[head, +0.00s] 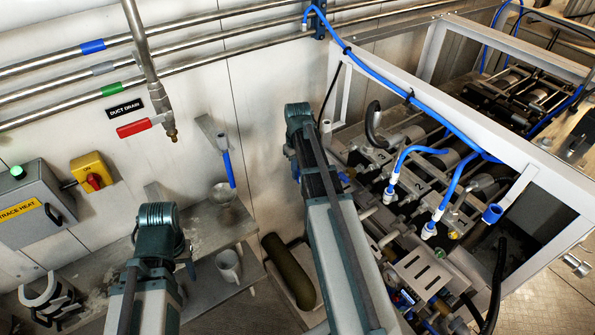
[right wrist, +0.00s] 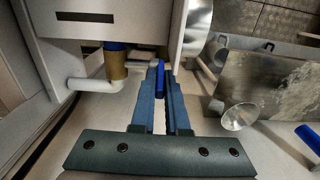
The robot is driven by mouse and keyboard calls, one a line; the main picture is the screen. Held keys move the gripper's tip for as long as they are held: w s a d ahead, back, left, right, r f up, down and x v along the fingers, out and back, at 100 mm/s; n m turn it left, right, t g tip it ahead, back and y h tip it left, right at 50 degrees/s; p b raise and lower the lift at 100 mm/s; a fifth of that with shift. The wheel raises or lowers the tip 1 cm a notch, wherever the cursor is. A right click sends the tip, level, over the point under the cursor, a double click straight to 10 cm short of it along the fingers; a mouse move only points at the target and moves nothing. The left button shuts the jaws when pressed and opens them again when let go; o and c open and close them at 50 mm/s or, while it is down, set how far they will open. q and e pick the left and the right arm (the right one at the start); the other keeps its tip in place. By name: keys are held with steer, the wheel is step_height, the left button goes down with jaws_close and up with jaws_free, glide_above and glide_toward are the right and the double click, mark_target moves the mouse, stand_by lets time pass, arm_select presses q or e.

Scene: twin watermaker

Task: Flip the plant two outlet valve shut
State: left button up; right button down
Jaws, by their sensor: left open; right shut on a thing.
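In the right wrist view my right gripper (right wrist: 161,74) is shut on a narrow blue lever (right wrist: 160,85), which stands between its two fingers. A white elbow pipe (right wrist: 88,84) and a brass fitting with a blue band (right wrist: 117,66) are just left of the fingers. I cannot tell which plant the lever belongs to. In the head view my right arm covers its fingers and the lever, beside the white-framed machine (head: 437,92). My left gripper (head: 160,262) is open at the lower left, mostly hidden behind its wrist, over the bench.
A red drain lever (head: 134,128) and a yellow switch box (head: 91,176) are on the wall. Blue hoses (head: 400,90) cross the machine.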

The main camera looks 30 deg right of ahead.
steer(key=shift+s+t, duration=0.3)
steer(key=shift+s, duration=0.05)
steer(key=shift+t, duration=0.5)
steer(key=c, duration=0.9)
jaws_free()
steer(key=shift+r, duration=0.1)
steer(key=r+p, duration=0.4)
steer(key=s+r+p, duration=0.1)
steer(key=r+p, duration=0.4)
steer(key=s+r+p, duration=0.1)
steer(key=r+p, duration=0.3)
steer(key=shift+d+r, duration=0.15)
steer(key=shift+r, duration=0.1)
